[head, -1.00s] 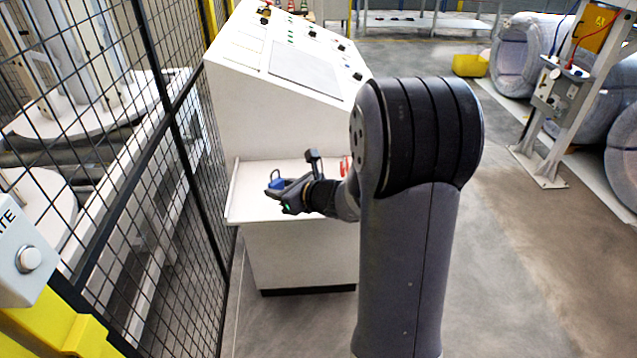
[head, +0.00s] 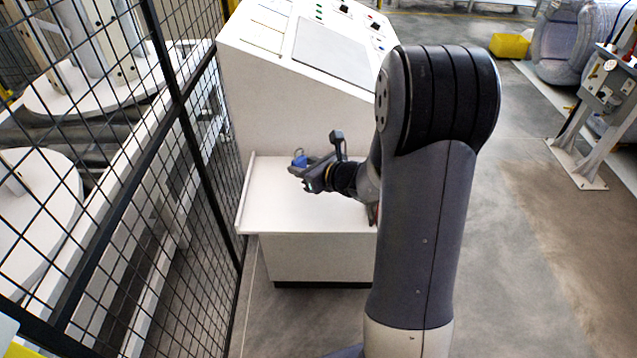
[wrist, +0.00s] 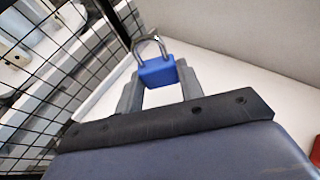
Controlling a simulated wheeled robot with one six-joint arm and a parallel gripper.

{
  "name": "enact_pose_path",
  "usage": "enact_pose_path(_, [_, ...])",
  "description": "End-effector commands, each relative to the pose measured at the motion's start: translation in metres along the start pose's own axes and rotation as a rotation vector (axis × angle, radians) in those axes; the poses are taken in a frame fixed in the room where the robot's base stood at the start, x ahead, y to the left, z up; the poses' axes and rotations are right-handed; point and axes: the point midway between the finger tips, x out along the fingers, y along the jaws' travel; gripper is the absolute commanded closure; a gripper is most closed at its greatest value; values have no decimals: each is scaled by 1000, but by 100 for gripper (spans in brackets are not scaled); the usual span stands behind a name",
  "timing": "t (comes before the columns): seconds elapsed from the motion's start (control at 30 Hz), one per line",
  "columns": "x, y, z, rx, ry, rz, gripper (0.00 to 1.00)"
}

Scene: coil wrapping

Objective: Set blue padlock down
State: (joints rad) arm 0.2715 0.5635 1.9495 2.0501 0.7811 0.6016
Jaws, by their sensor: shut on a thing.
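The blue padlock (wrist: 158,71) has a grey metal shackle pointing away from my gripper in the wrist view. My gripper (wrist: 160,84) is shut on its blue body, one finger on each side. In the head view my gripper (head: 297,170) is over the white shelf (head: 290,212) of the control console, with the padlock (head: 299,159) at its tip. Whether the padlock touches the shelf, I cannot tell.
The console (head: 290,100) rises behind the shelf. A black mesh fence (head: 200,150) stands close on the left. A red thing (wrist: 316,152) shows at the wrist view's right edge, partly hidden. The shelf's front is bare. Open floor lies to the right.

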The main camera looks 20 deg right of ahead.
Motion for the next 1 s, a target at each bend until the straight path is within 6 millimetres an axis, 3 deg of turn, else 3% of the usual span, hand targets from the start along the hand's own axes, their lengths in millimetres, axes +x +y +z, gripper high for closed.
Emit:
enact_pose_path(0.1, [7,0,-17,3,1,1,90])
enact_pose_path(0.6, [25,0,-61,2,0,0,90])
enact_pose_path(1.0, [27,0,-65,-1,-2,-1,90])
